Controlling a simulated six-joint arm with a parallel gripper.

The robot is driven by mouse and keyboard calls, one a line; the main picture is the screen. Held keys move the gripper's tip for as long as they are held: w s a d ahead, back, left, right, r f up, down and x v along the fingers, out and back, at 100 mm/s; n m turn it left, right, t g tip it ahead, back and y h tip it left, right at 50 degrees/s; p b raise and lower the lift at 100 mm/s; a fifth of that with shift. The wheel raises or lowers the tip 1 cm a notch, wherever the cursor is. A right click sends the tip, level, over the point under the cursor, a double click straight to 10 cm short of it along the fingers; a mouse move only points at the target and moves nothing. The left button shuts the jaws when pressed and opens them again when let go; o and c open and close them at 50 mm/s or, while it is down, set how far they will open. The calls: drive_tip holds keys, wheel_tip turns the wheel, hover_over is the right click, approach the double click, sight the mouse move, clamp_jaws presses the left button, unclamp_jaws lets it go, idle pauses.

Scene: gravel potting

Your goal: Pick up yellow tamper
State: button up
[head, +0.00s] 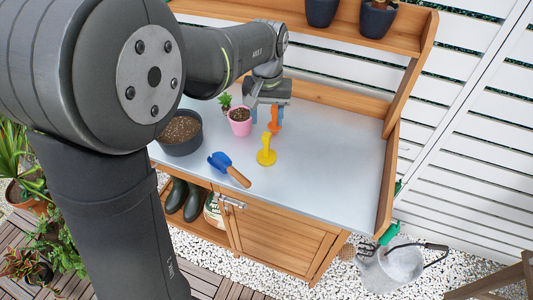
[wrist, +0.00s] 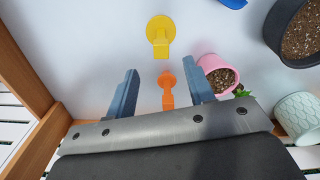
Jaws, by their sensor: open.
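In the wrist view the yellow tamper (wrist: 160,32) lies beyond my fingertips, near the top middle. My gripper (head: 265,112) is above the back of the bench, behind the tamper in the head view. In the wrist view my gripper (wrist: 161,88) has its two blue fingers wide apart, with nothing held between them. An orange tool (wrist: 167,88) shows in the gap between the fingers; it also shows in the head view (head: 274,122).
A pink pot (head: 239,126) with soil stands left of the gripper. A dark pot of soil (head: 182,140) is farther left. A blue trowel (head: 221,161) lies front left of the tamper. The bench top right of the tamper is clear. A wooden side panel (head: 388,170) bounds the right.

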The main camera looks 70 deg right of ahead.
sight(267, 134)
wheel_tip(267, 134, down, 9)
idle(0.5)
drive_tip(key=shift+c, duration=0.4)
clamp_jaws()
